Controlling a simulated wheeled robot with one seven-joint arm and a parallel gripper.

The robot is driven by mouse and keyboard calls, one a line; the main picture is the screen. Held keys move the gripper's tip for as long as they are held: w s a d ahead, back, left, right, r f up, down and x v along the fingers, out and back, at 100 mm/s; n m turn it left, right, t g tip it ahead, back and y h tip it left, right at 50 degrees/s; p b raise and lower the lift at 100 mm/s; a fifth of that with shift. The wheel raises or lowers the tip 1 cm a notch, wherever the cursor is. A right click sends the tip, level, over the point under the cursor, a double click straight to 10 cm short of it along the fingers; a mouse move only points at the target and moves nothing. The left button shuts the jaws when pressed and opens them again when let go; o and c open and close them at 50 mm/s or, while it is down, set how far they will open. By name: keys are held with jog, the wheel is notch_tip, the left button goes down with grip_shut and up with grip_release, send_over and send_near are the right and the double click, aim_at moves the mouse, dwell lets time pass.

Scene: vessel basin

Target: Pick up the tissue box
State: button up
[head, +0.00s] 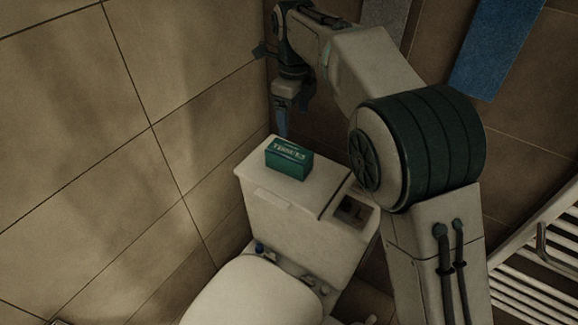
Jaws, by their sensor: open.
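The tissue box (288,158) is a small green box with lighter lettering on its top. It sits on the lid of the toilet tank (257,181), near the tank's back left. My gripper (281,128) hangs from the arm behind and above the box, pointing downward near the wall corner. It is apart from the box as far as I can see, and nothing shows between its fingers. The fingertips are small and dark in this view, and the exact gap to the box cannot be told.
Below the tank is the closed toilet lid (250,295). A tiled wall (75,130) stands at the left. A blue towel (497,45) and a grey one (385,22) hang at the back. A white rack (545,255) is at the right. The tank top has a recess (352,209) at its right.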

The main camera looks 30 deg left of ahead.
aim_at(289, 151)
jog(key=f, duration=0.4)
jog(key=f+b, duration=0.1)
jog(key=f, duration=0.3)
jog(key=shift+s+a+f, duration=0.1)
jog(key=shift+a+f, duration=0.1)
jog(key=shift+f, duration=0.15)
jog(key=shift+s+a+f+b, duration=0.1)
jog(key=shift+a+f+b, duration=0.05)
jog(key=shift+f, duration=1.2)
jog(key=shift+a+f+b, duration=0.1)
jog(key=shift+f+b, duration=0.05)
jog(key=shift+f, duration=1.2)
jog(key=c, duration=1.1)
jog(key=shift+r, duration=0.1)
